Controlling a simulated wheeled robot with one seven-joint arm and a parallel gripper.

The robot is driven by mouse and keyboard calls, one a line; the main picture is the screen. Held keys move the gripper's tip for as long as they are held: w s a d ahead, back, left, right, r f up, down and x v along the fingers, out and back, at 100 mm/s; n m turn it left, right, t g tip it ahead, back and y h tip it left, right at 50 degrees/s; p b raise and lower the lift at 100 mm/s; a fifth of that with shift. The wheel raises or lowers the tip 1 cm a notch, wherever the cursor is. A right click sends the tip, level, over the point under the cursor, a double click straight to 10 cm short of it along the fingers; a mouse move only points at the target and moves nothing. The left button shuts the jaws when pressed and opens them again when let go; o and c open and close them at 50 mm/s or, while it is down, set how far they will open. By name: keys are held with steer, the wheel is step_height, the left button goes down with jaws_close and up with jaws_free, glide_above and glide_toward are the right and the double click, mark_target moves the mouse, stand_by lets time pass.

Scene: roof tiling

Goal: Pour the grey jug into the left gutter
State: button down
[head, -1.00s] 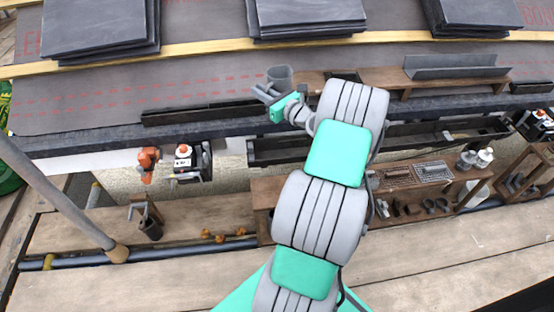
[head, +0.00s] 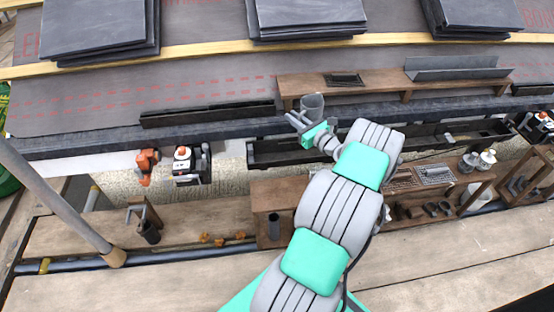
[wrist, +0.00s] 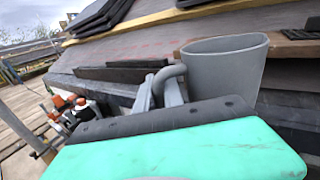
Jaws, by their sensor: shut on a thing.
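The grey jug (head: 312,103) is held upright, mouth up; its contents are not visible. My gripper (head: 302,122) is shut on its handle, as the wrist view shows with the jug (wrist: 228,70) and the fingers (wrist: 160,92). A short dark trough (head: 208,113) lies along the roof edge, left of the jug. A longer black gutter (head: 275,152) hangs below the eave, below the jug in the head view and partly hidden by my arm. I cannot tell which one is the left gutter. The jug is apart from both.
A wooden shelf (head: 380,84) with a grey channel piece (head: 455,68) stands behind and right of the jug. Slate stacks (head: 305,15) lie higher on the roof. An orange-and-white tool (head: 184,165) sits left, below the eave. A wooden bench (head: 262,190) stands below the long gutter.

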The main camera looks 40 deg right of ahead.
steer(key=shift+w+a+f+n+g+h+b, duration=0.15)
steer(key=shift+f+n+g+h+b, duration=0.35)
steer(key=shift+f+n+b, duration=0.95)
steer(key=shift+a+f+n+g+h+b, duration=0.3)
steer(key=shift+f+n+g+b, duration=0.55)
steer(key=shift+f+n, duration=1)
steer(key=shift+w+a+f+n+g+h+b, duration=0.15)
steer(key=shift+f+n+g+h+b, duration=0.25)
steer(key=shift+f+n+b, duration=1.1)
steer(key=shift+s+d+f+n+b, duration=0.2)
steer(key=shift+d+f+n+b, duration=0.1)
steer(key=shift+f+n+b, duration=0.3)
steer(key=shift+a+f+n+g+h, duration=0.15)
steer(key=shift+n+g+h, duration=0.1)
steer(key=shift+n+h, duration=0.25)
steer(key=shift+d+f+b, duration=0.15)
steer(key=shift+d+b, duration=0.2)
steer(key=shift+f+n, duration=0.1)
steer(key=shift+n, duration=0.2)
steer(key=shift+s+d+r+n+h, duration=0.15)
steer(key=shift+d+r+n+h, duration=0.15)
steer(key=shift+n, duration=0.2)
steer(key=shift+s+d, duration=0.15)
steer(key=shift+d, duration=0.1)
